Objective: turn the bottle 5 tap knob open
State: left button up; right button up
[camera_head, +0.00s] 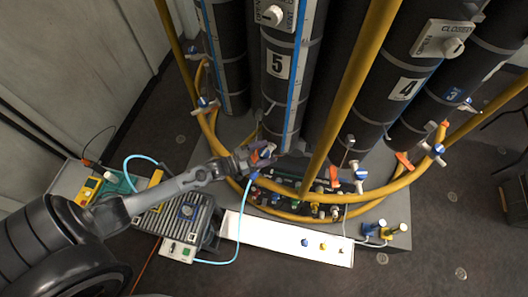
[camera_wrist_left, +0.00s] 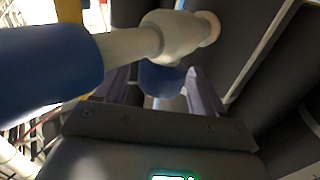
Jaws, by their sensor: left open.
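Bottle 5 (camera_head: 277,64) is a tall dark cylinder with a white number plate, standing upright at the centre of the head view. My left gripper (camera_head: 262,156) is at its lower front, beside the small blue tap knob (camera_head: 266,152). In the left wrist view, my left gripper (camera_wrist_left: 158,88) is open, with a finger on each side of a blue knob (camera_wrist_left: 160,78). A white tap body (camera_wrist_left: 180,36) crosses above the fingers. Contact between the fingers and the knob cannot be told. My right gripper is not in view.
Bottle 4 (camera_head: 405,88) stands to the right. Yellow pipes (camera_head: 350,100) run in front of and around the bottles. A white panel (camera_head: 284,238) and a grey ribbed box (camera_head: 178,222) with a cyan hose lie below. In the left wrist view, a large blue cylinder (camera_wrist_left: 45,72) fills the left side.

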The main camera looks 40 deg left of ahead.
pick_arm(q)
jog(key=b+v, duration=0.1)
jog(key=v, duration=0.9)
jog(key=shift+s+b, duration=0.35)
jog(key=shift+a, duration=0.15)
